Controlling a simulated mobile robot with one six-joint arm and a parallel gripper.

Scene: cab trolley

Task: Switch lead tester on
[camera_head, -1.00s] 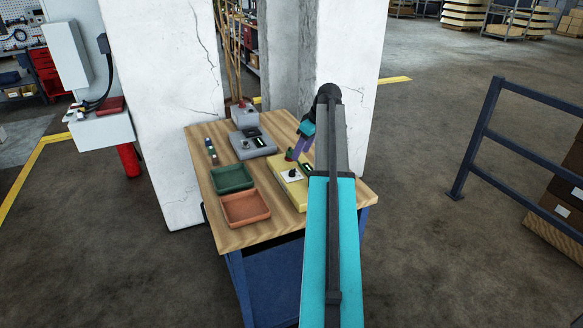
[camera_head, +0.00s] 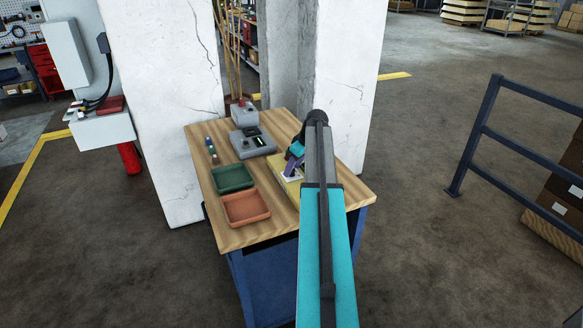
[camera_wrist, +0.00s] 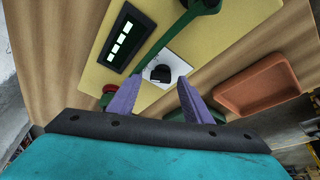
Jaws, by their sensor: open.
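A yellow tester box (camera_head: 292,191) lies on the table, largely hidden by my arm in the head view. In the wrist view the yellow box (camera_wrist: 95,75) has a dark display (camera_wrist: 122,38) with several lit bars. A black knob (camera_wrist: 161,74) sits on its white plate (camera_wrist: 178,68). My gripper (camera_wrist: 160,82) has two purple fingers, open, with the knob in view between and just beyond their tips. I cannot tell whether they touch it. In the head view my gripper (camera_head: 291,166) is low over the white plate.
A dark green bar (camera_wrist: 165,40) crosses the yellow box close by; a red part (camera_wrist: 110,90) is partly behind the left finger. A green tray (camera_head: 232,177), an orange tray (camera_head: 245,208) and a grey device (camera_head: 252,143) stand on the wooden table (camera_head: 205,186).

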